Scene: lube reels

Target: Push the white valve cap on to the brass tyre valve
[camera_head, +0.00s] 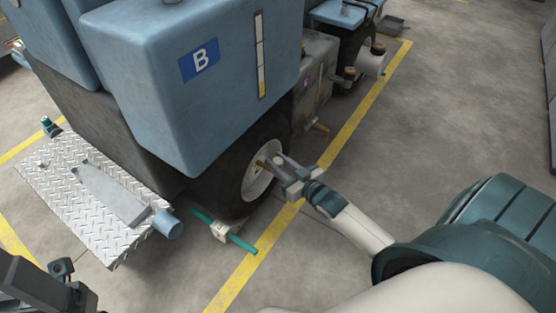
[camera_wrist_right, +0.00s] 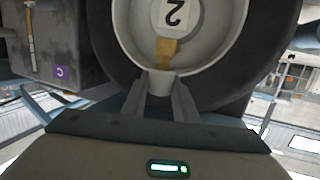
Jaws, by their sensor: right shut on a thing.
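The white valve cap (camera_wrist_right: 160,82) is between the two fingers of my right gripper (camera_wrist_right: 161,92) in the right wrist view. The gripper is shut on it. The brass tyre valve (camera_wrist_right: 167,50) stands just beyond the cap, in front of the pale wheel rim (camera_wrist_right: 205,55). The cap's far end meets the valve's near end in this view; I cannot tell whether they touch or how far they overlap. In the head view my right gripper (camera_head: 284,173) is at the wheel, close to the brass valve (camera_head: 262,164).
The dark tyre (camera_head: 230,180) sits under a blue machine body (camera_head: 200,90) marked B. A teal bar with a pale block (camera_head: 222,232) lies on the floor by the tyre. A chequered metal step (camera_head: 70,175) is at left. Open floor lies right of the yellow line (camera_head: 350,135).

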